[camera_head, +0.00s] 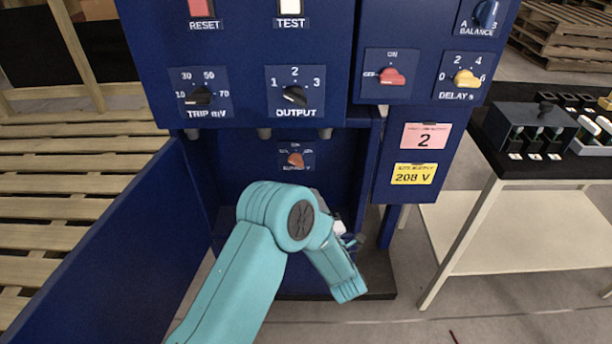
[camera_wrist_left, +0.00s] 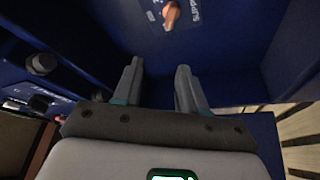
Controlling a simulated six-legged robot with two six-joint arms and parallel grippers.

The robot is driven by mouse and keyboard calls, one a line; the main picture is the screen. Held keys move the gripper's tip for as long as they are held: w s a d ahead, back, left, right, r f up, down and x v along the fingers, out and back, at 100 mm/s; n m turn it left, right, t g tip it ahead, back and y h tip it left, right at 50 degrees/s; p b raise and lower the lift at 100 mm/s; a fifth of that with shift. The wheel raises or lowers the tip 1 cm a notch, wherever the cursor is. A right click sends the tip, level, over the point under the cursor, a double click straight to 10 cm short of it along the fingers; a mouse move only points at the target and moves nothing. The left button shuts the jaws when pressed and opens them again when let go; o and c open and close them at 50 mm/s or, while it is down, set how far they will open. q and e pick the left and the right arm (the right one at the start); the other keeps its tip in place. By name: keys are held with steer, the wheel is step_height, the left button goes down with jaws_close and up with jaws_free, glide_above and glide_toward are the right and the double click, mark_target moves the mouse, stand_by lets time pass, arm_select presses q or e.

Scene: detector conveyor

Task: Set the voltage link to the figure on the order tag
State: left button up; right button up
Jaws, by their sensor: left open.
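The orange voltage link knob (camera_head: 295,159) sits on a small dial plate inside the blue cabinet's lower recess. Its label and setting are too small to read surely. The yellow order tag (camera_head: 415,174) on the cabinet's right post reads 208 V. In the left wrist view the orange knob (camera_wrist_left: 171,15) shows at the top edge, its plate upside down. My left gripper (camera_wrist_left: 157,78) is open and empty, its two fingers apart, pointing toward the recess back wall and clear of the knob. In the head view my teal arm mostly hides this gripper. My right gripper is not in view.
Above the recess are TRIP (camera_head: 199,96), OUTPUT (camera_head: 295,95), red (camera_head: 391,76) and yellow DELAY (camera_head: 466,78) knobs. A pink tag (camera_head: 424,137) reads 2. The blue door panel (camera_head: 120,260) stands at left. A side table (camera_head: 520,196) stands at right.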

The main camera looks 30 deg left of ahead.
mark_target(296, 164)
arm_select(q)
steer(key=shift+t+h, duration=0.4)
steer(key=shift+t, duration=0.1)
steer(key=f+b+x, duration=0.1)
steer(key=x, duration=0.3)
steer(key=w+b+x, duration=0.1)
steer(key=x, duration=0.4)
steer(key=f+b+x, duration=0.1)
steer(key=b+x, duration=0.1)
steer(key=x, duration=0.3)
steer(key=shift+w+f, duration=0.35)
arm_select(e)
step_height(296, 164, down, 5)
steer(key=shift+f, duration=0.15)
arm_select(q)
steer(key=c, duration=0.7)
steer(key=shift+r, duration=0.15)
jaws_close()
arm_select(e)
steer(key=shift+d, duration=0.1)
